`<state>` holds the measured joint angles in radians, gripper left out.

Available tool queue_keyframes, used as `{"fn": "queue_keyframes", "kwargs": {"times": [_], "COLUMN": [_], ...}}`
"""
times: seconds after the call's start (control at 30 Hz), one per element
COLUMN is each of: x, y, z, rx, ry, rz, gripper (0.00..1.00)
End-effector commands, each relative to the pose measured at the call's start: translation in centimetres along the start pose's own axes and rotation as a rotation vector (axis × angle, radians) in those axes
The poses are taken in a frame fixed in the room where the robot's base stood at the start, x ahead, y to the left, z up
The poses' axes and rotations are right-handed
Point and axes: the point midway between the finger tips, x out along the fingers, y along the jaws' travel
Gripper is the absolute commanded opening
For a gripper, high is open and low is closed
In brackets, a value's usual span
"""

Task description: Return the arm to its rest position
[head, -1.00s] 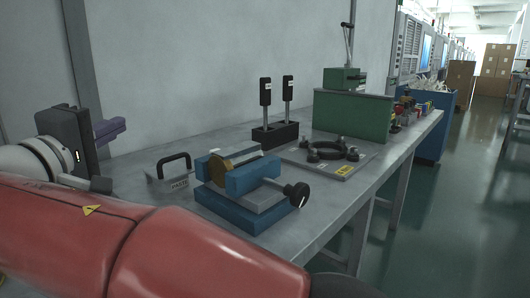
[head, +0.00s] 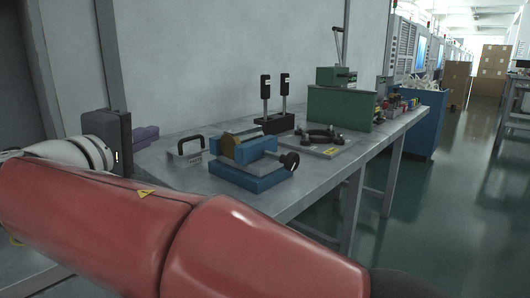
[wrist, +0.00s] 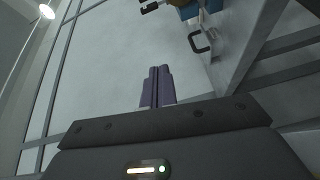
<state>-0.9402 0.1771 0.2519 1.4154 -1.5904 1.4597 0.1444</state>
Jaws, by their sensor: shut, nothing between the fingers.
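My gripper (wrist: 157,88) shows in the wrist view with its two purple fingers pressed together and nothing between them. In the head view my gripper (head: 146,137) is at the left, near the left end of the bench, with its dark body in front of the purple fingers. My red and white arm runs across the lower left of the head view and hides part of the bench.
On the grey bench (head: 335,170) stand a blue vise (head: 255,178), a black-handled block (head: 186,152), a black stand with two upright tools (head: 275,124), a plate with a black ring (head: 322,140) and a green machine (head: 338,106). Open floor lies right.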

Motion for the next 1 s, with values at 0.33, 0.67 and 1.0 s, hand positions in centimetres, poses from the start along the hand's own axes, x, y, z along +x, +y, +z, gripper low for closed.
{"fn": "queue_keyframes", "kwargs": {"times": [0.33, 0.67, 1.0], "x": [5.0, 4.3, -4.6], "y": [-3.0, -11.7, -21.6], "z": [10.5, 31.3, 41.5], "rx": [0.014, 0.326, 1.026], "ry": [-0.152, -0.454, -0.655], "rz": [-0.223, -0.662, -0.913], "gripper": [0.0, 0.0, 0.0]}}
